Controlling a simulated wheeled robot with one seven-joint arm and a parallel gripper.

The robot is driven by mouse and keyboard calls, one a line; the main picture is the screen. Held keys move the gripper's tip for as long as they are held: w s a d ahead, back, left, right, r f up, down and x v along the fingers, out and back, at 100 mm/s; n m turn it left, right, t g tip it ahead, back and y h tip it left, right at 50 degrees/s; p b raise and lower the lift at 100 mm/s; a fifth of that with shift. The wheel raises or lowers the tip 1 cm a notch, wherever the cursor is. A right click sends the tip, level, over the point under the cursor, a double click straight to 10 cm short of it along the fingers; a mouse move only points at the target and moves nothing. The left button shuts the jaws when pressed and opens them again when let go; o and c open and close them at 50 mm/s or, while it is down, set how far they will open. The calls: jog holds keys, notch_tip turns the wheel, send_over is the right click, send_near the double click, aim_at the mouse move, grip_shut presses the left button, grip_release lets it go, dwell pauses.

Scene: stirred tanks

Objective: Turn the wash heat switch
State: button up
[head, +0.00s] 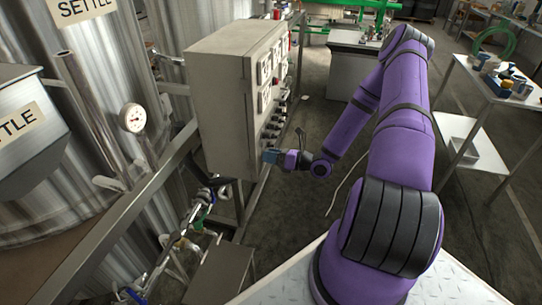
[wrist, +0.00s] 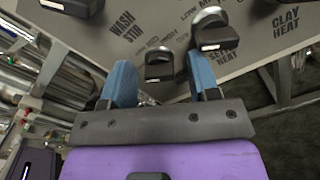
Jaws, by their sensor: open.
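The grey control box (head: 215,90) carries gauges and a row of black knobs on its right-facing side. My gripper (head: 270,156) is at the lower part of that side. In the wrist view my gripper (wrist: 160,72) is open, its two blue fingers apart at the panel (wrist: 240,62). A black knob with a pale pointer (wrist: 160,66) shows between the fingertips; contact cannot be told. Another black knob (wrist: 212,30) is just beyond the right finger. "WASH STIR" and "CLAY HEAT" labels are readable, but no "WASH HEAT" label is, so I cannot tell which knob is the wash heat switch.
Another knob (wrist: 75,5) sits at the upper left of the wrist view. Pipes and valves (head: 195,225) run below the box, beside steel tanks (head: 165,30). A table (head: 465,90) with jars stands at the right. Open floor (head: 320,125) lies between them.

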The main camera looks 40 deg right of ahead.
jog(key=shift+c, duration=0.4)
jog(key=c, duration=0.8)
jog(key=shift+c, duration=0.2)
jog(key=shift+m, duration=3.9)
jog(key=o, duration=0.9)
